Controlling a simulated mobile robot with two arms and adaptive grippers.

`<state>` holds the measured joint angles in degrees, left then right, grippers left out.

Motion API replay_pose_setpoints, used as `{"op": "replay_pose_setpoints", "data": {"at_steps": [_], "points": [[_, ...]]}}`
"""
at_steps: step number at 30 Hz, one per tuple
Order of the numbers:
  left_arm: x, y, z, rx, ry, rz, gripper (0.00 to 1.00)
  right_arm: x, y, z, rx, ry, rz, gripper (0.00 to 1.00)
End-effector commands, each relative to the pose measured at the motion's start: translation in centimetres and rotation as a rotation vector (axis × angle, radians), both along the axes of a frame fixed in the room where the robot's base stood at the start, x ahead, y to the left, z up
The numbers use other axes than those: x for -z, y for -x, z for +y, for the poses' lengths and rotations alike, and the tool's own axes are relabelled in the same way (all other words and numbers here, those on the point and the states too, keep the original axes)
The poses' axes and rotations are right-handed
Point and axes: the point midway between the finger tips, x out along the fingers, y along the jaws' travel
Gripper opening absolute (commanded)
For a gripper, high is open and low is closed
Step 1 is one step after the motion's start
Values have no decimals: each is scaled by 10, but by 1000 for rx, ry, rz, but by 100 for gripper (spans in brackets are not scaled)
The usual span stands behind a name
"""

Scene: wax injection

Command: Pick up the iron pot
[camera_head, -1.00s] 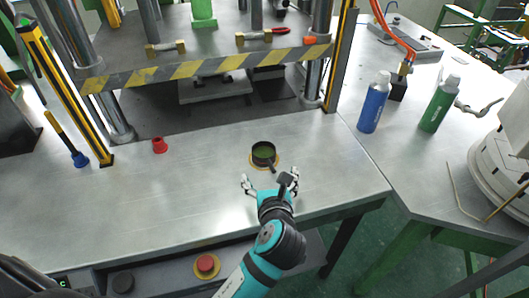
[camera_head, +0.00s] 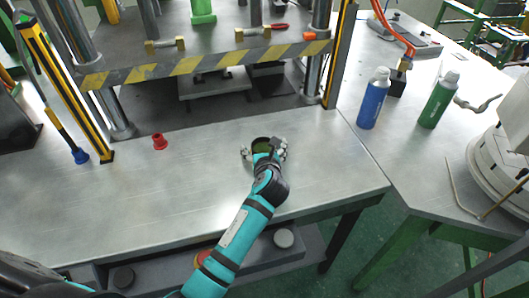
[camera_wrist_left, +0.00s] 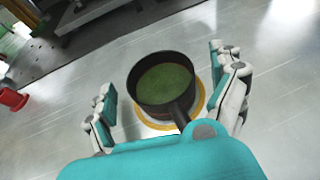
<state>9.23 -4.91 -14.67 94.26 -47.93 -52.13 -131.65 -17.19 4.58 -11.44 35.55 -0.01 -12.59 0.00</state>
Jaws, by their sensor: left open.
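The iron pot (camera_wrist_left: 165,85) is dark, round and holds something green. It stands upright on a round yellow-rimmed mat (camera_wrist_left: 200,105), and its handle points toward my left gripper. My left gripper (camera_wrist_left: 170,85) is open, with one finger on each side of the pot; gaps show between the fingers and the wall. In the head view the pot (camera_head: 262,147) is partly hidden by my left gripper (camera_head: 264,152). My right gripper is not in view.
A press with a yellow-black striped bar (camera_head: 205,66) stands behind the pot. A red cap-like piece (camera_head: 159,142) lies to the left on the metal table (camera_head: 120,200). Blue (camera_head: 374,98) and green (camera_head: 438,100) bottles stand on the right table. The metal around the pot is clear.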

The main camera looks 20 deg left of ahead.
Motion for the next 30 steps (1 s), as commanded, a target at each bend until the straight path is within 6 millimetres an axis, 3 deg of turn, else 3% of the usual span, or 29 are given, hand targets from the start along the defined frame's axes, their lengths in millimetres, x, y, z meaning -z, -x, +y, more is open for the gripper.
{"op": "replay_pose_setpoints", "data": {"at_steps": [9,24,30], "points": [[4,-7,3,1,2,0,94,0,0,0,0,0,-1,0],[4,-7,3,1,0,0,30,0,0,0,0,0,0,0],[3,-7,3,1,1,-1,27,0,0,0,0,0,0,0]]}}
